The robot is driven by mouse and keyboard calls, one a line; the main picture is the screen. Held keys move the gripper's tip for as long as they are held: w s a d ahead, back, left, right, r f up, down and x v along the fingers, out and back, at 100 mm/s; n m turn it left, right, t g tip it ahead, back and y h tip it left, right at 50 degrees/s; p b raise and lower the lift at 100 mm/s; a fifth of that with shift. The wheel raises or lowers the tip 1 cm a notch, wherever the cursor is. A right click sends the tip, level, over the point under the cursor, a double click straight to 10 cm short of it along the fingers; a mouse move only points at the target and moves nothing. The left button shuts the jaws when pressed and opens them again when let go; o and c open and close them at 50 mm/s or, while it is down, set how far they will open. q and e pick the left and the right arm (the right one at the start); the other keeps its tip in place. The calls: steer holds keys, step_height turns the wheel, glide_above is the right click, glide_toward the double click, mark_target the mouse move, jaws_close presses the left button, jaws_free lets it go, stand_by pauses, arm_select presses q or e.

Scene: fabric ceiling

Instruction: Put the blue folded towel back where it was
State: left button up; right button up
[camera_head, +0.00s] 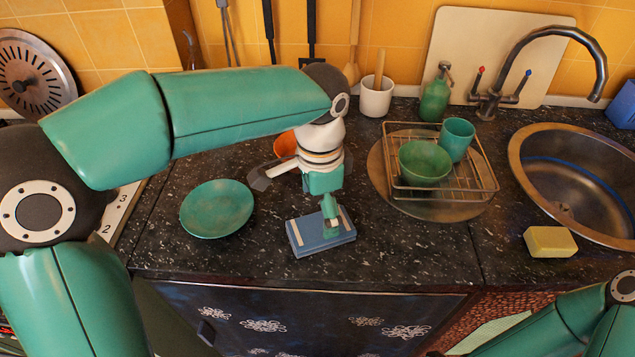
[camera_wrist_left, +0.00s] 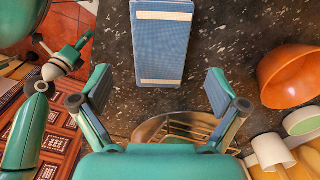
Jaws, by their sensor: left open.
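The blue folded towel (camera_head: 308,236) lies flat on the dark speckled counter near its front edge. It is a flat block with a pale stripe near each end. In the left wrist view the towel (camera_wrist_left: 162,45) is at top centre, beyond the fingertips. My left gripper (camera_head: 332,224) points down over the towel's right part and hides some of it. In the left wrist view my left gripper (camera_wrist_left: 157,76) has its fingers wide apart with nothing between them. My right gripper (camera_wrist_left: 80,45) shows small at the left of that view; its jaw state is unclear.
A green plate (camera_head: 216,208) lies left of the towel. An orange bowl (camera_head: 286,145) is behind my left gripper. A wire rack (camera_head: 478,186) with a green bowl (camera_head: 425,162) and cup stands right. A yellow sponge (camera_head: 550,241) lies before the sink (camera_head: 530,150).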

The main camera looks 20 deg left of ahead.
mark_target(319, 227)
arm_select(q)
step_height(319, 227, up, 6)
steer(key=shift+f, duration=0.15)
stand_by(0.6)
